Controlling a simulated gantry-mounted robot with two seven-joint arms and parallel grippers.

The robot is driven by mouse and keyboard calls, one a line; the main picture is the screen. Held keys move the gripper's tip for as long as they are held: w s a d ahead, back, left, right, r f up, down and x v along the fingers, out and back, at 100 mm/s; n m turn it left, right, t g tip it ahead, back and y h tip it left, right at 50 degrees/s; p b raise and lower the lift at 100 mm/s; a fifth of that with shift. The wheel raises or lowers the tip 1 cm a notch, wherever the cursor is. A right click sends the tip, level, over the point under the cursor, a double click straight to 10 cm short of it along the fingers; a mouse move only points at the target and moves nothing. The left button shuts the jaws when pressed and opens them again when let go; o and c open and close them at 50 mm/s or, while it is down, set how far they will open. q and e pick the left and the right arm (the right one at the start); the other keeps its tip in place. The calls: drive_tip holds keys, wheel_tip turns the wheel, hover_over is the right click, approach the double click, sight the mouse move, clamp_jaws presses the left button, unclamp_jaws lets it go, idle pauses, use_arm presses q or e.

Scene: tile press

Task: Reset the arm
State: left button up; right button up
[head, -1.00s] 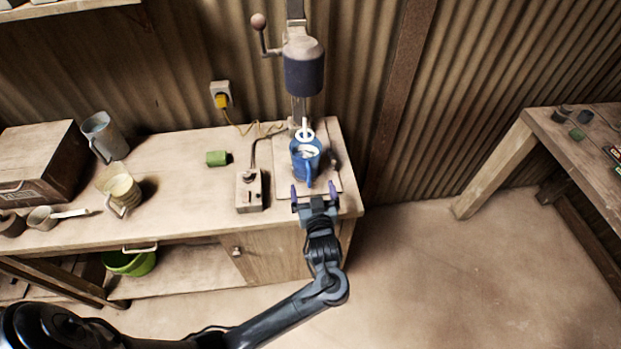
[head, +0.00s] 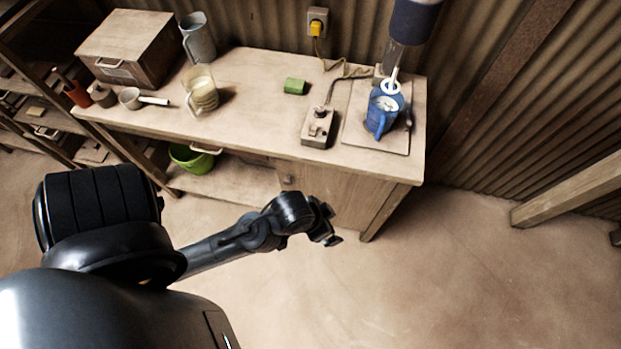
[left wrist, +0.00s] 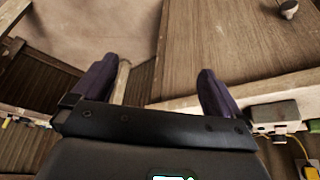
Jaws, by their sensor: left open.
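My left arm comes in from the left in the head view. Its gripper (head: 330,226) hangs in the air in front of the workbench (head: 240,120), lower than the tabletop and away from everything on it. In the left wrist view the two purple fingers of my left gripper (left wrist: 155,88) are spread apart with nothing between them. The blue pitcher (head: 378,117) stands upright on a board under the press, with a white stirrer (head: 391,86) reaching into it. My right gripper is not seen.
On the bench are a switch box (head: 317,127), a green block (head: 294,86), a glass jug (head: 201,90), a grey pitcher (head: 198,38), a small pan (head: 131,98) and a wooden box (head: 130,48). A green bucket (head: 190,158) sits on the lower shelf. The floor (head: 450,270) on the right is clear.

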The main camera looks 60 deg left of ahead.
use_arm(q)
drive_tip(key=shift+m+g, duration=0.6)
drive_tip(key=shift+g, duration=0.1)
drive_tip(key=s, duration=0.4)
drive_tip(key=shift+s+a+r, duration=0.1)
drive_tip(key=shift+a+r, duration=0.1)
drive_tip(key=shift+r, duration=0.15)
drive_tip(key=shift+r, duration=0.15)
wheel_tip(320, 180, up, 29)
drive_tip(key=p, duration=2.9)
drive_tip(key=shift+r+p, duration=0.15)
drive_tip(key=shift+p, duration=0.15)
